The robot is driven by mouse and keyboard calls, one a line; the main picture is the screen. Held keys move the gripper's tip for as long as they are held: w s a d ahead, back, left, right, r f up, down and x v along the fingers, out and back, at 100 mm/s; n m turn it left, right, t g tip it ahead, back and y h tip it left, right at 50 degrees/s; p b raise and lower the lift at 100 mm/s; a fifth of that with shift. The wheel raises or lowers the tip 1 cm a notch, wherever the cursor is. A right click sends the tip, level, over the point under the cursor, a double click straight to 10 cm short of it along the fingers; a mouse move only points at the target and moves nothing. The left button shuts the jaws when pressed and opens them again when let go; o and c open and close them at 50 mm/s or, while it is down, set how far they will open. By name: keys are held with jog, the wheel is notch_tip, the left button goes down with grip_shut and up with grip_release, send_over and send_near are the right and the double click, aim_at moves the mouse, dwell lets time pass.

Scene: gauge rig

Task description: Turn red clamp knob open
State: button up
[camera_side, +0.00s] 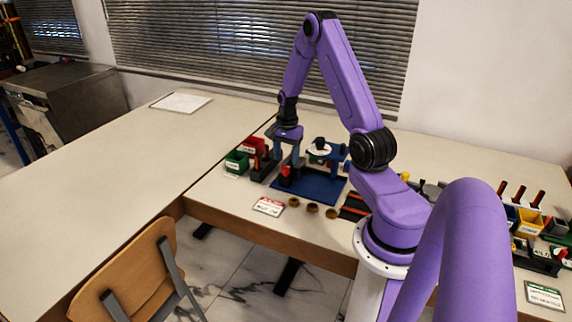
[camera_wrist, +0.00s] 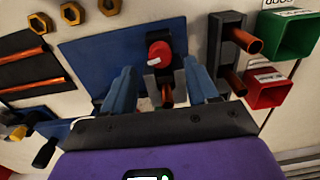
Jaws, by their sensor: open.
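The red clamp knob (camera_wrist: 160,55) sits on a dark block on the blue base plate (camera_wrist: 85,50), a little beyond my gripper (camera_wrist: 160,85) in the wrist view. A small pale mark shows on the knob's side.
Several brass nuts (camera_wrist: 71,13) lie by the plate. In the side view, a label card (camera_side: 269,206) lies near the table's front edge.

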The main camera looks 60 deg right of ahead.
aim_at(286, 166)
jog(key=shift+f, duration=1.95)
jog(key=c, duration=1)
